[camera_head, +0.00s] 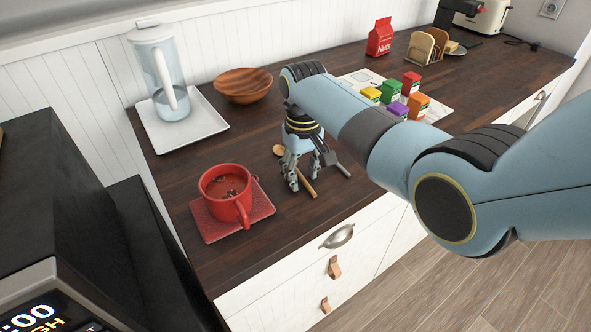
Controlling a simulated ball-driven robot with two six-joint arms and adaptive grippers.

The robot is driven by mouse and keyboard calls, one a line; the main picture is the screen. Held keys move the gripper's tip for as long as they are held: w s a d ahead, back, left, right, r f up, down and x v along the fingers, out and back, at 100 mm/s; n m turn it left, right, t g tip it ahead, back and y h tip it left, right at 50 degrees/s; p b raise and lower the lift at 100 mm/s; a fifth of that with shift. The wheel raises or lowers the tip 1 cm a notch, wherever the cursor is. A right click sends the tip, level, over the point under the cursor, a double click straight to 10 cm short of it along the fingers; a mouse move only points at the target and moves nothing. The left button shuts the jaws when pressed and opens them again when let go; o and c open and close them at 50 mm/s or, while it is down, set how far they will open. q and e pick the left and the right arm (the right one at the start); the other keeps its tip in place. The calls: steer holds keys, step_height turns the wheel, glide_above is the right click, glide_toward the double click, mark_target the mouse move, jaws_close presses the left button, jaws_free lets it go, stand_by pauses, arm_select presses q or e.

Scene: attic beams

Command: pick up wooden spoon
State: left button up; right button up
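The wooden spoon (308,188) lies on the dark wooden counter, with its small bowl end (279,150) toward the back and its handle toward the front edge. My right gripper (300,176) points down right over the spoon and hides the middle of it. Its fingers are low beside the handle. I cannot tell whether they touch the spoon or how far apart they are. A dark, thin piece (343,170) shows just right of the fingers; it may be another utensil. My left gripper is not in view.
A red mug (226,188) of dark liquid stands on a red mat (206,224) left of the gripper. Behind are a wooden bowl (244,85) and a jug (160,75) on a white tray (213,120). Small colored boxes (390,92) stand to the right, behind my arm.

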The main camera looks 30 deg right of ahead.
steer(key=shift+c, duration=0.3)
jaws_close()
steer(key=shift+r, duration=0.15)
steer(key=shift+r, duration=0.25)
steer(key=r, duration=0.2)
steer(key=s+r, duration=0.1)
steer(key=shift+r, duration=0.4)
steer(key=s+r, duration=0.6)
steer(key=s, duration=0.4)
steer(key=shift+s+d+r, duration=0.25)
steer(key=shift+s+d, duration=0.1)
